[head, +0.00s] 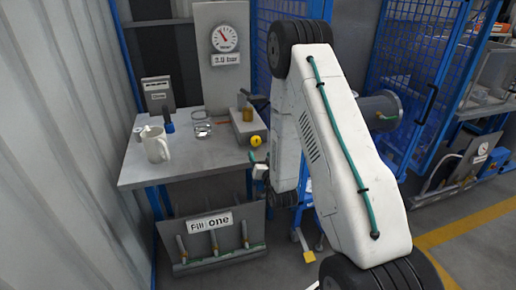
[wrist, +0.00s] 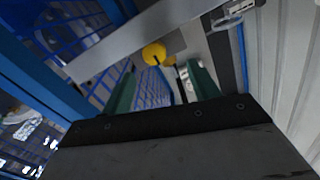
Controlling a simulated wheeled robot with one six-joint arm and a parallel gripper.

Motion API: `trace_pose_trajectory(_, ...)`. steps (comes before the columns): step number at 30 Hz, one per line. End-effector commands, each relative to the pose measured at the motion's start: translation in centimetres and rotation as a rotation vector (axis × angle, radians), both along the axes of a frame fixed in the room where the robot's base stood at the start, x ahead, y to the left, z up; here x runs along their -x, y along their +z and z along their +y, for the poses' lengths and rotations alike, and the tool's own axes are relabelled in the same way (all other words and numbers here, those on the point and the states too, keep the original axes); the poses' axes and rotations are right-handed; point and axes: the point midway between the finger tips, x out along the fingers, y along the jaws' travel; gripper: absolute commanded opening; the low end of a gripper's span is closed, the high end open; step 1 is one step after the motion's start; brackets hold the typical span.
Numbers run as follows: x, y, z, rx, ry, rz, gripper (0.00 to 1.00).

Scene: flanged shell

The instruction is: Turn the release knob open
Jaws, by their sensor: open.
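The release knob, probably the small yellow round knob (head: 256,141), sits on the front of a grey box (head: 246,124) at the right edge of the workbench. In the wrist view the yellow knob (wrist: 154,54) shows ahead of my gripper (wrist: 164,78), between the lines of its two green fingers and nearer the left one. The fingers are apart with nothing between them. In the head view my gripper (head: 260,172) is just below the knob, small and partly hidden by my arm. I cannot tell the knob's turned position.
On the workbench (head: 190,163) stand a white mug (head: 156,144), a glass jar (head: 201,125) and a blue-based item (head: 168,121). A gauge panel (head: 222,52) rises behind. A sign panel marked "Fill one" (head: 212,238) is below. Blue mesh fencing (head: 428,55) stands right.

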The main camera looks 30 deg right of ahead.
Motion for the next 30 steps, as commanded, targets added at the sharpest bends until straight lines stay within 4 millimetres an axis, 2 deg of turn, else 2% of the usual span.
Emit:
trace_pose_trajectory(5, -1.1, 0.0, -1.9, 0.002, -0.02, -0.01, 0.6)
trace_pose_trajectory(9, -3.2, 0.0, -3.1, 0.003, -0.028, -0.011, 0.6)
trace_pose_trajectory(16, -6.1, 0.0, -4.0, 0.002, -0.028, -0.009, 0.6)
trace_pose_trajectory(27, -6.9, 0.0, -4.1, 0.002, -0.027, -0.007, 0.6)
trace_pose_trajectory(28, -6.9, 0.0, -4.1, 0.002, -0.027, -0.007, 0.55)
trace_pose_trajectory(30, -6.9, 0.0, -4.1, 0.002, -0.027, -0.007, 0.35)
